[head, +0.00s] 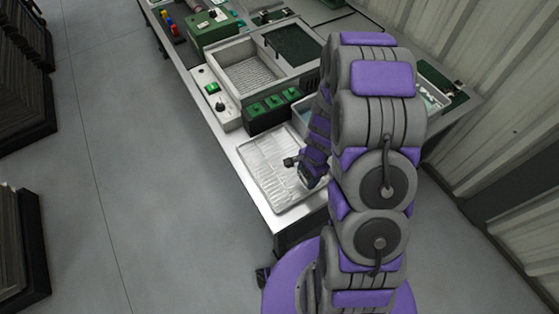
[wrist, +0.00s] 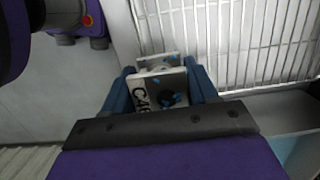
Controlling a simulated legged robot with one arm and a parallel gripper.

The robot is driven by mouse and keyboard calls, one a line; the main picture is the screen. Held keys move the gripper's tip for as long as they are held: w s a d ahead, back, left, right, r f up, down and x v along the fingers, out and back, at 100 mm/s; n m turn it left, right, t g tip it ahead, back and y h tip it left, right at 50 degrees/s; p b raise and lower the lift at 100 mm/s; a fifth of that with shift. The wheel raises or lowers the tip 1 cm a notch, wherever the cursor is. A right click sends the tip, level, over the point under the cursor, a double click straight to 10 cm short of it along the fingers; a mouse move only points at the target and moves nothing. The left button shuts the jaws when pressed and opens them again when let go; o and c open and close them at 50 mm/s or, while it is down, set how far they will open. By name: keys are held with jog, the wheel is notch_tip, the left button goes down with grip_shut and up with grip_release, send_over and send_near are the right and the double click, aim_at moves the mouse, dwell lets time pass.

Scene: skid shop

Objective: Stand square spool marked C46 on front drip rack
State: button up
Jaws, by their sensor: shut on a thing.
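The square spool (wrist: 150,84) has pale square end plates, with the black mark C46 partly readable on the near plate, a dark hub and small blue bits. My gripper (wrist: 160,70) is shut on it, with one blue finger at each side. The front drip rack (head: 262,168), a white tray with wire bars, lies at the table's front end. Its bars (wrist: 235,45) fill the upper right of the wrist view. In the head view my gripper (head: 306,172) is over the rack's right part; the spool is hard to make out there. I cannot tell whether spool and rack touch.
Behind the rack stand a dark block with green switches (head: 272,110) and a white basin unit (head: 248,76). A bluish tub (wrist: 297,150) is at the wrist view's lower right. Corrugated wall lies right; open floor (head: 150,180) lies left.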

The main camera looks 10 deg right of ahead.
jog(key=b, duration=0.2)
send_over(278, 164)
jog(key=s, duration=0.1)
jog(key=shift+d+f, duration=0.35)
jog(key=shift+f, duration=0.25)
jog(key=shift+w+d, duration=0.3)
jog(key=shift+w, duration=0.2)
jog(key=f, duration=0.1)
jog(key=f+b, duration=0.1)
jog(key=f, duration=0.1)
jog(key=shift+w+a+f, duration=0.1)
jog(key=shift+a, duration=0.25)
jog(key=shift+a+f, duration=0.2)
jog(key=shift+a+r, duration=0.1)
jog(key=o, duration=0.9)
jog(key=shift+d, duration=0.45)
jog(key=shift+a, duration=0.2)
jog(key=shift+a, duration=0.1)
